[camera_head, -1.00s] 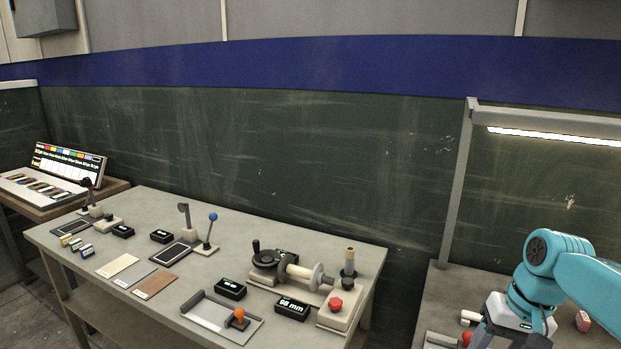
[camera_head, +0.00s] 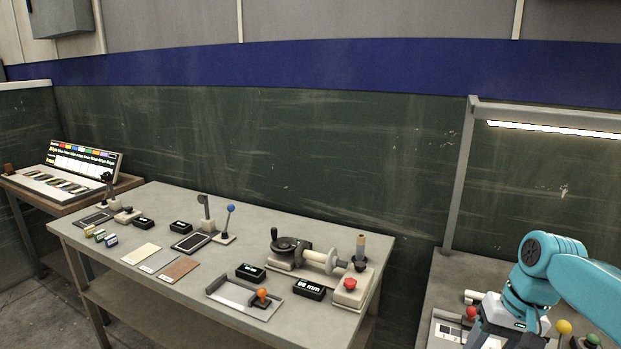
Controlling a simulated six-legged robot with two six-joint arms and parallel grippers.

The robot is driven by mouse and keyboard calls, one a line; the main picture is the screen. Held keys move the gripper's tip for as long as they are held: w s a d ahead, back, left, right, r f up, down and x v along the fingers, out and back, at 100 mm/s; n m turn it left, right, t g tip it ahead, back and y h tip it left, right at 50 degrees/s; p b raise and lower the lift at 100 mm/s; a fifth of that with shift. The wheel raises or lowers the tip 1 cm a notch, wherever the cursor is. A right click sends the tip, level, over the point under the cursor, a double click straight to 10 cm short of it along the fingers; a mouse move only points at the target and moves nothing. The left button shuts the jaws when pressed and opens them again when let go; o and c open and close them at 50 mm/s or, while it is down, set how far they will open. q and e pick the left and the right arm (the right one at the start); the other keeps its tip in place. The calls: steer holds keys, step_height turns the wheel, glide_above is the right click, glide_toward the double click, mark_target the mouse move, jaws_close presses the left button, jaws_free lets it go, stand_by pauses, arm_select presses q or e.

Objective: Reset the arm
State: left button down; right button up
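A teal arm of mine (camera_head: 545,275) comes in from the right edge over the right-hand table. Its lower end reaches down to the bottom edge of the view, and the fingertips are not visible. No left arm or left gripper shows. No object can be seen held.
A grey workbench (camera_head: 150,210) holds a hand-crank device (camera_head: 315,262), a blue-knobbed lever (camera_head: 229,222), small displays and flat sample plates. A colour-screen console (camera_head: 85,162) stands at the left. The right-hand table (camera_head: 445,275) bears a lamp frame (camera_head: 460,180) and red, yellow (camera_head: 563,326) and green knobs.

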steer(key=s+a+f, duration=0.1)
steer(key=a+f, duration=0.3)
steer(key=f, duration=0.5)
steer(key=s+a+f+n+y, duration=0.15)
steer(key=a+f, duration=0.25)
steer(key=f, duration=0.5)
steer(key=s+a+f+m, duration=0.15)
steer(key=a+f, duration=0.25)
steer(key=f, duration=0.5)
steer(key=s+a+f, duration=0.3)
steer(key=s+f, duration=0.1)
steer(key=s, duration=0.4)
steer(key=s+a+f, duration=0.4)
steer(key=s+f, duration=0.1)
steer(key=s, duration=0.4)
steer(key=shift+s+f+n, duration=0.25)
steer(key=shift+n, duration=0.15)
